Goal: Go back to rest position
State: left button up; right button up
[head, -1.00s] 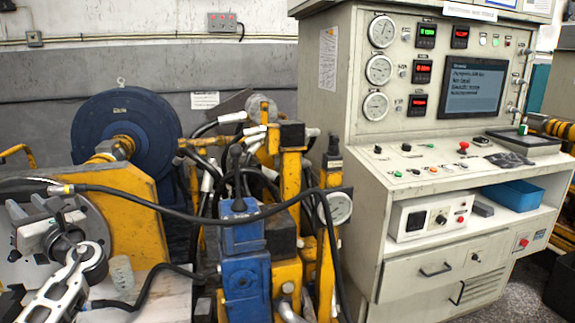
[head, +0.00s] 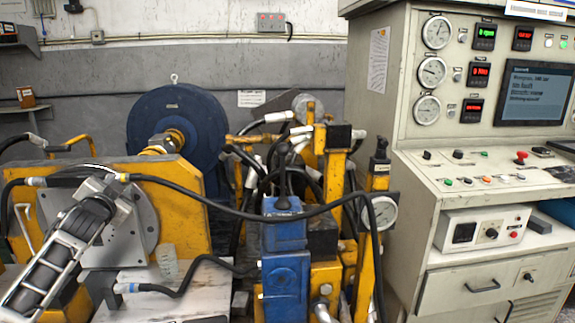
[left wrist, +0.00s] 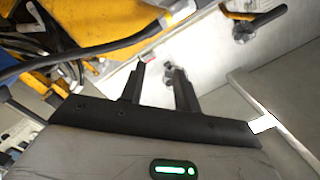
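My left gripper (head: 108,187) is at the lower left of the head view, its arm coming up from the bottom left corner. It shows in front of a round grey flange plate (head: 146,215) on a yellow frame; I cannot tell the distance between them. In the left wrist view the two dark fingers (left wrist: 158,88) stand apart with nothing held between them. A pale surface with bolts and a black hose (left wrist: 95,52) lie beyond the fingers. My right gripper is in neither view.
A blue motor-like disc (head: 178,130) stands behind the yellow frame. A blue valve block (head: 284,245) with black hoses is in the middle. A pressure gauge (head: 382,212) sits on a yellow post. The grey control console (head: 405,165) fills the right side.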

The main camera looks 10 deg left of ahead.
pick_arm(q)
jog(key=s+d+f+g+h, duration=0.1)
jog(key=s+d+f+h, duration=0.25)
jog(key=d+f, duration=0.85)
jog(key=s+d+f+g+h, duration=0.1)
jog(key=s+d+f, duration=0.4)
jog(key=s+f, duration=0.1)
jog(key=s+d+f+g+h, duration=0.1)
jog(key=s+d+f+h, duration=0.1)
jog(key=s+d+f, duration=0.4)
jog(key=s+d+f+g+h, duration=0.1)
jog(key=s+d+f, duration=0.5)
jog(key=shift+d+f+g+h, duration=0.1)
jog(key=shift+d+g+h, duration=0.05)
jog(key=shift+g+h, duration=0.2)
jog(key=s+d+f+n, duration=0.1)
jog(key=s+d, duration=0.2)
jog(key=s, duration=0.3)
jog(key=s+d+n+g+h, duration=0.1)
jog(key=s+d, duration=0.3)
jog(key=s, duration=0.2)
jog(key=shift+s+d+f, duration=0.25)
jog(key=shift+s+f, duration=0.05)
jog(key=shift+f, duration=0.1)
jog(key=shift+g, duration=0.25)
